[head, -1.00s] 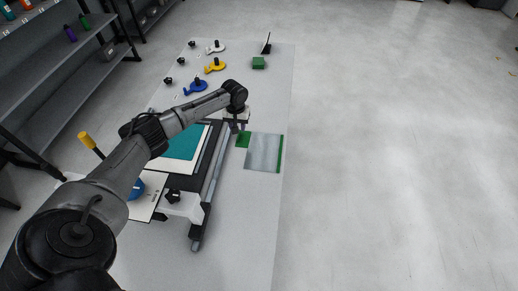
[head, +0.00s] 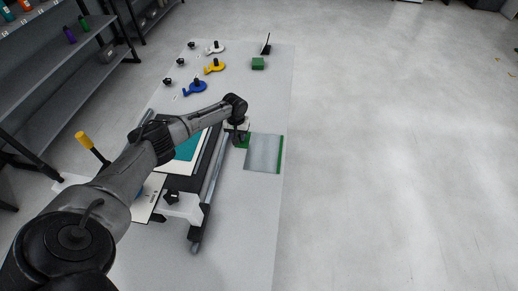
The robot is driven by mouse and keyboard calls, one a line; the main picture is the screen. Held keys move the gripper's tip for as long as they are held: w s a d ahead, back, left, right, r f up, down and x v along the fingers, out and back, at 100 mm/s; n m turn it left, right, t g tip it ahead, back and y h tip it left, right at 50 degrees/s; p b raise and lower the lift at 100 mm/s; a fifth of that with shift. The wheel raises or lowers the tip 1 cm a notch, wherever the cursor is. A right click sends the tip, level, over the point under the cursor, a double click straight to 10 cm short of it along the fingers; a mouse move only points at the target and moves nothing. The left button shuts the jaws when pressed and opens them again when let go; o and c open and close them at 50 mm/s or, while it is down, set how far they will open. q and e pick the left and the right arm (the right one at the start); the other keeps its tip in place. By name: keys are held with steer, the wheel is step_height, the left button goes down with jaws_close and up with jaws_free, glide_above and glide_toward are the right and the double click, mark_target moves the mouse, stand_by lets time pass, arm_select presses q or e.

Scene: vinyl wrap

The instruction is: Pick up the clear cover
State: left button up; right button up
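The clear cover (head: 263,153) looks like a pale grey translucent rectangle lying on the table, with green showing along its right edge. My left gripper (head: 240,143) is small in the head view, just left of the cover's upper left corner, above or at a small green patch (head: 241,136) there. Whether it touches the cover or the patch, and whether its fingers are apart, is too small to tell. My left arm crosses the picture from the lower left and hides part of the press. My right gripper is not in view.
A press-like frame (head: 209,168) with a teal sheet (head: 187,147) stands left of the cover. Blue (head: 196,87), yellow (head: 215,66) and white (head: 215,47) tools and a green block (head: 258,63) lie farther back. The table (head: 245,225) is clear in front of the cover.

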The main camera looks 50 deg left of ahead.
arm_select(q)
jaws_close()
steer(key=shift+r, duration=0.15)
